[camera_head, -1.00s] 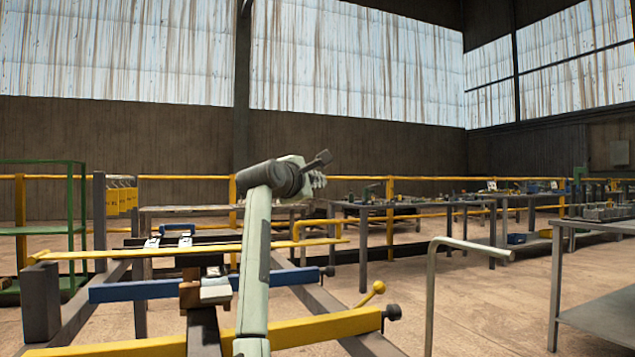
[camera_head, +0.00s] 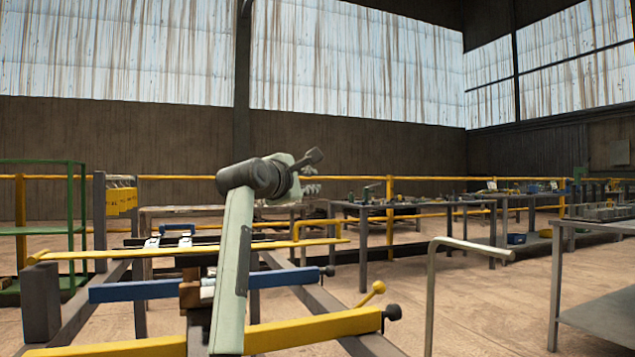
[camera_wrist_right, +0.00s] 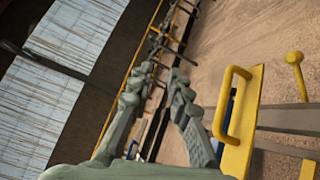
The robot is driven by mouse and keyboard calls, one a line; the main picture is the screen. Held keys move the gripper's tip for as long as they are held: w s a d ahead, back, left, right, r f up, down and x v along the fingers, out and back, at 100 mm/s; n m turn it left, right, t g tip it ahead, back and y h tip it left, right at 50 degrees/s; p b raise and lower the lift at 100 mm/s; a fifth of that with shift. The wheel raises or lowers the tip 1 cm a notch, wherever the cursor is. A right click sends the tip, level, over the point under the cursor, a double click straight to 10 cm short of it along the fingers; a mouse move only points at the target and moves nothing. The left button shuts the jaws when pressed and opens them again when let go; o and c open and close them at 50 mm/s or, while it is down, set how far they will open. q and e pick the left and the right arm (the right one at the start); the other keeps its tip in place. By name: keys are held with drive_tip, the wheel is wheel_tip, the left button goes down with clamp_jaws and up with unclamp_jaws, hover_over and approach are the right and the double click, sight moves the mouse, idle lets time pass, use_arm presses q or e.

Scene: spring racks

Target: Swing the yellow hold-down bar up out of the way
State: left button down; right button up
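The yellow hold-down bar (camera_head: 190,248) lies roughly level across the rack, with a raised yellow loop handle (camera_head: 317,224) near its right end. The handle also shows in the right wrist view (camera_wrist_right: 228,97), to the right of my fingers, with the bar (camera_wrist_right: 245,122) beside it. My right gripper (camera_head: 314,173) is above the handle and apart from it. In the wrist view its two fingers (camera_wrist_right: 160,80) are spread with nothing between them. My right forearm hides a short part of the bar. My left gripper is not in view.
A blue bar (camera_head: 140,290) and a thick yellow beam (camera_head: 310,329) cross the rack lower down. A yellow ball-ended lever (camera_head: 372,292) and a bent grey post (camera_head: 432,290) stand at its right. Workbenches (camera_head: 400,204) and a yellow railing (camera_head: 450,179) are behind.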

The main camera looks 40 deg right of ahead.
drive_tip(key=v, duration=0.7)
drive_tip(key=shift+s+a, duration=0.15)
